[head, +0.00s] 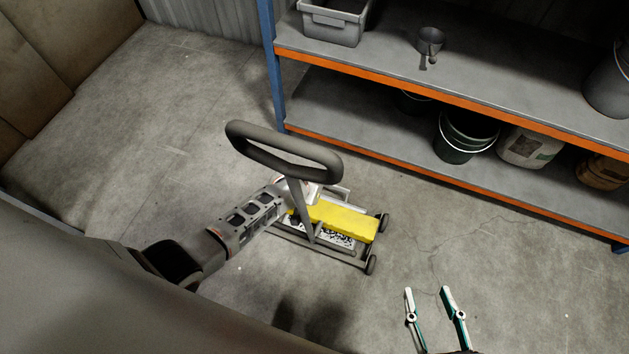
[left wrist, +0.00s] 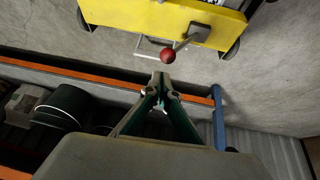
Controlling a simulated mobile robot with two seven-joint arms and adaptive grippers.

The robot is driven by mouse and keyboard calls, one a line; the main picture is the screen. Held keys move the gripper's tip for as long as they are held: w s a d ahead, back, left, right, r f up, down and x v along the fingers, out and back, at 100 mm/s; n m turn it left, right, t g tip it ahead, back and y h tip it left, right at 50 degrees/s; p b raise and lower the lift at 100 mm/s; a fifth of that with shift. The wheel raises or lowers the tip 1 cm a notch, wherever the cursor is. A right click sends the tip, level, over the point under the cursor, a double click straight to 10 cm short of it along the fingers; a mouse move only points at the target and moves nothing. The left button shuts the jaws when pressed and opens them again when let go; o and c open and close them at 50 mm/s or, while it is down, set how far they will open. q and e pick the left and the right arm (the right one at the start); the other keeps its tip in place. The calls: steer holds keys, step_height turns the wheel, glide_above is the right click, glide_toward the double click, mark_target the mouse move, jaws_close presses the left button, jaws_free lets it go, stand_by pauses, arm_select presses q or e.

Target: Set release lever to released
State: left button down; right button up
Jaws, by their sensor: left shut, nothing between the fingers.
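The release lever (left wrist: 184,44) shows in the left wrist view as a short rod with a red ball knob (left wrist: 168,56). It comes from a grey mount on the yellow machine (left wrist: 130,12). My left gripper (left wrist: 160,78) is shut and empty, its tips just below the knob in that picture; I cannot tell if they touch it. In the head view the wheeled yellow machine (head: 340,217) stands on the floor with a tall grey loop handle (head: 300,166). My right gripper (head: 427,291) is open and empty at the bottom.
A shelf rack with orange beams (head: 390,83) and a blue post (head: 272,70) stands behind the machine. It holds a grey bin (head: 334,27), a small pot (head: 430,40) and buckets (head: 466,136). The handle rises close to my left arm. Floor right of the machine is clear.

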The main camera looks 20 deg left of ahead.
arm_select(q)
steer(key=shift+r, duration=2.8)
